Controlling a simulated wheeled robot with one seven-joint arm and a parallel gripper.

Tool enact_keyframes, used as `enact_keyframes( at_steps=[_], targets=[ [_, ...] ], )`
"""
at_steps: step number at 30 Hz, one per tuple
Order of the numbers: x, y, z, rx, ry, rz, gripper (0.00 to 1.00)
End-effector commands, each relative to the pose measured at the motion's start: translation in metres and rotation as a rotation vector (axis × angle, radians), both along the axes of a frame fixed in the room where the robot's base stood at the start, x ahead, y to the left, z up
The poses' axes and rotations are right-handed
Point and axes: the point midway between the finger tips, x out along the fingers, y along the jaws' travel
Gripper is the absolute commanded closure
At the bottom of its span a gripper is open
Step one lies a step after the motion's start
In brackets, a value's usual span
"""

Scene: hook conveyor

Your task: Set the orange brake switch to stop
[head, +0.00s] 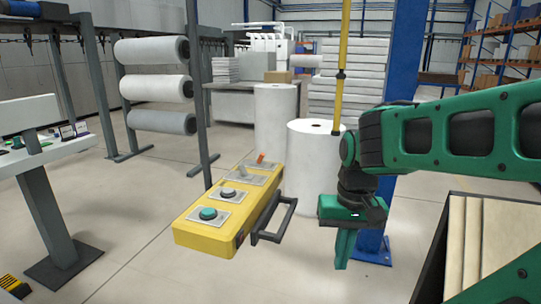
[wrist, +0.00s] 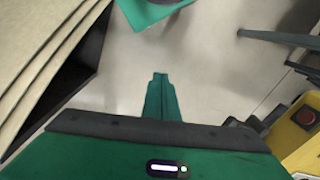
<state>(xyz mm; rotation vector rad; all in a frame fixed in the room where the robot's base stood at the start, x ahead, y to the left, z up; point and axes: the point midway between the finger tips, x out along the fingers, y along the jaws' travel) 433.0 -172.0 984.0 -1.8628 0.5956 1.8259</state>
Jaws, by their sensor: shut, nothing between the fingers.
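The orange brake switch (head: 261,157) is a small orange lever on a grey plate at the far end of a yellow control box (head: 205,236). The lever looks tilted, but its labels are too small to read. My gripper (head: 343,264) points down to the right of the box, apart from it, with its fingers closed together and empty. In the wrist view the closed fingers (wrist: 160,80) show over bare floor. Part of the yellow box (wrist: 296,150) shows at the lower right there, and the orange lever is not in that view.
A blue post (head: 397,120) and white rolls (head: 312,165) stand behind. A crate of boards (head: 490,240) is at right.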

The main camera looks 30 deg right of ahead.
Motion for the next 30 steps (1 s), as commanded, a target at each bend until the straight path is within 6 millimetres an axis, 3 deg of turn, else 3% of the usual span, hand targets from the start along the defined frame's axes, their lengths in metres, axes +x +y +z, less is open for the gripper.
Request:
enact_keyframes(
  at_steps=[12, 18, 24, 30],
  targets=[
    [0.138, -0.024, 0.064, 0.143, -0.144, -0.659, 1.0],
    [0.195, -0.041, 0.093, 0.284, -0.167, -0.977, 1.0],
    [0.238, -0.064, 0.123, 0.456, -0.142, -1.28, 1.0],
    [0.261, -0.089, 0.153, 0.631, -0.069, -1.544, 1.0]
  ],
)
